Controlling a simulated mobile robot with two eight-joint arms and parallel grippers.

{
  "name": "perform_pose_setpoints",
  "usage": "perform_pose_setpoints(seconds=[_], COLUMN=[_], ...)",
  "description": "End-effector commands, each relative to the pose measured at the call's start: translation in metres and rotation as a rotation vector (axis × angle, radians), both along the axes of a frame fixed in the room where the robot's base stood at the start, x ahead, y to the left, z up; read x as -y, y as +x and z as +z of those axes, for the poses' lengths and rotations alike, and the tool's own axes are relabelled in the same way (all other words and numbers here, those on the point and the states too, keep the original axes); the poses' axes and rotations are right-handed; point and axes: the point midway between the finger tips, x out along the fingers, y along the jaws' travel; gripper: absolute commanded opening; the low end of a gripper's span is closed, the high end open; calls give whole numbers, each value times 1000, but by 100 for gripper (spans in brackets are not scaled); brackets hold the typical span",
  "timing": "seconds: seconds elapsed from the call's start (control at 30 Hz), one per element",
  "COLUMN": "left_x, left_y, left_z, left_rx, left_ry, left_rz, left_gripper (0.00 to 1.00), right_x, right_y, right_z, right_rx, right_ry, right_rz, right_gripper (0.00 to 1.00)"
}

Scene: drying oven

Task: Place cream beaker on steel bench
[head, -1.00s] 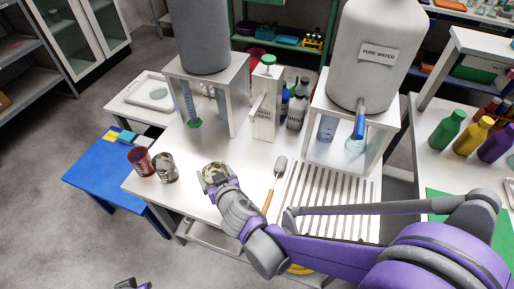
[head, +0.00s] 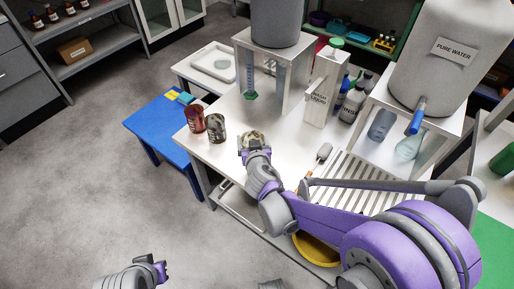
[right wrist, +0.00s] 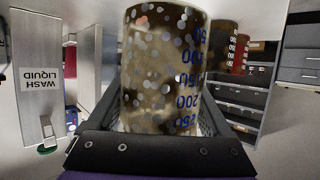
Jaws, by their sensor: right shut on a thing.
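My right gripper (head: 256,150) is shut on the cream beaker (head: 252,137), a speckled cup with blue marks that fills the middle of the right wrist view (right wrist: 163,65). It is over the pale steel bench (head: 290,152), near its front edge. I cannot tell whether the beaker's base touches the bench. My left gripper (head: 160,271) is low at the left of the head view, over the floor and away from the bench. Its jaw opening is too unclear to tell.
A red beaker (head: 194,119) and a dark speckled beaker (head: 216,127) stand left of my right gripper. A wash liquid container (head: 321,90) and a slatted rack (head: 355,180) are to the right. A blue table (head: 155,120) adjoins at left.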

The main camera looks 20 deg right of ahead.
Motion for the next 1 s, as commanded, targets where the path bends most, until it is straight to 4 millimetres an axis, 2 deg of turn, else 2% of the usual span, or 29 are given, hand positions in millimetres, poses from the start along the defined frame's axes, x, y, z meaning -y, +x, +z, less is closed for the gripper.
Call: perform_pose_setpoints(seconds=[0.03,0.23,0.47,0.87,0.9,0.97,1.0], left_x=[0,0,0,0,0,0,0], left_y=[0,0,0,0,0,0,0], left_z=[-4,-8,-20,-22,-21,-21,-21], left_rx=[-1,-3,-7,-7,-7,-7,-7], left_ry=[0,0,0,0,0,0,0], left_rz=[0,0,0,0,0,0,0], left_gripper=[0,0,0,0,0,0,0], right_x=[0,0,0,0,0,0,0], right_y=[0,0,0,0,0,0,0], right_z=[-9,-22,-52,-56,-55,-55,-55], right_rx=[0,0,0,0,0,0,0], right_ry=[0,0,0,0,0,0,0], right_rz=[0,0,0,0,0,0,0], right_gripper=[29,29,29,29,90,100,100])
